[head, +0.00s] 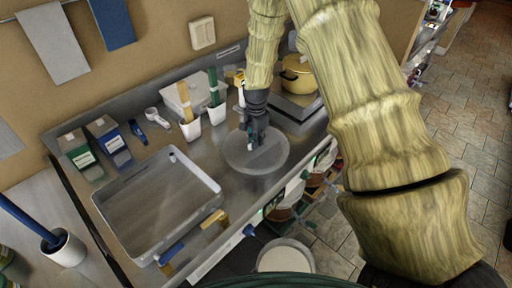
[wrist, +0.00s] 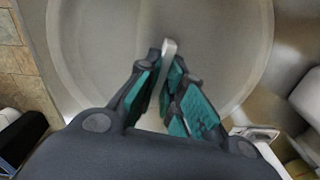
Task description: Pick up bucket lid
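The bucket lid (head: 270,157) is a round, translucent grey disc over the steel counter, right of the tray. In the wrist view the lid (wrist: 95,50) fills most of the picture, with a pale upright tab (wrist: 169,48) near its middle. My gripper (head: 252,146) points down at the lid's centre. In the wrist view my gripper's teal-padded fingers (wrist: 165,75) are closed in on both sides of the tab and appear to grip it. The lid looks level; I cannot tell whether it rests on the counter or is slightly raised.
A large steel tray (head: 160,205) stands left of the lid. White cups with brushes (head: 190,130), cartons (head: 76,150) and a yellow pot (head: 298,75) stand behind. Buckets (head: 290,192) sit below the counter's front edge, and a white round bucket (head: 285,258) is nearer me.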

